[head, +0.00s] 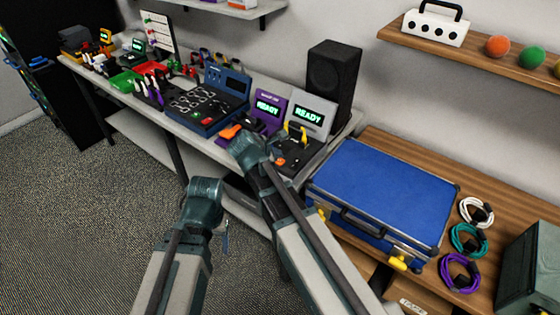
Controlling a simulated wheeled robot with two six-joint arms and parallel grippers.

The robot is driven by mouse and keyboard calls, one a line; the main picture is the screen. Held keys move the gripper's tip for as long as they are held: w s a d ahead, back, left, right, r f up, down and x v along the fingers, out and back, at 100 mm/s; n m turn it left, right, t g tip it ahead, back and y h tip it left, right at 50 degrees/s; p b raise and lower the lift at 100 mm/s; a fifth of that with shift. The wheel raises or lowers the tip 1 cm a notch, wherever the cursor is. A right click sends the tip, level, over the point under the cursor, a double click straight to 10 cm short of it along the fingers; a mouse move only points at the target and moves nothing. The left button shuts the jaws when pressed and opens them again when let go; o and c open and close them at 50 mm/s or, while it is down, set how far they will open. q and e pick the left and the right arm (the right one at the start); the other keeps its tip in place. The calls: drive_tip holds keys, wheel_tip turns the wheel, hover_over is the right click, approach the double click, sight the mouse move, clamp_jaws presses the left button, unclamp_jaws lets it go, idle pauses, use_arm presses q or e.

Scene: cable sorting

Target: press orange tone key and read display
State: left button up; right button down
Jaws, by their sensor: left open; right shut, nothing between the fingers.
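Two tester boxes stand side by side on the grey bench. The purple one (270,100) has a display (267,107) reading READY in green. The grey one (317,106) has a display (309,116) that also reads READY. An orange piece (230,131) shows in front of the purple box; I cannot tell if it is the tone key. A smaller orange spot (281,162) is on the grey box's dark front panel. My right gripper (247,145) is shut and empty, in front of the purple box, hiding part of its panel. My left gripper (206,189) is open, over the floor before the bench.
A blue case (385,188) lies on the wooden table at right, beside coiled white (475,211), teal (468,239) and purple (460,272) cables. A black speaker (332,80) stands behind the grey box. A blue device (226,88) stands left of the purple box.

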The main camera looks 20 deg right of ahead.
sight(277, 163)
idle(0.7)
drive_tip(key=shift+f+b, duration=0.4)
drive_tip(key=shift+b, duration=0.05)
drive_tip(key=shift+f+b, duration=0.4)
idle(0.4)
drive_tip(key=shift+r, duration=0.2)
drive_tip(key=shift+r+p, duration=0.65)
drive_tip(key=shift+p, duration=0.2)
wheel_tip(277, 163, up, 5)
drive_tip(key=p, duration=0.5)
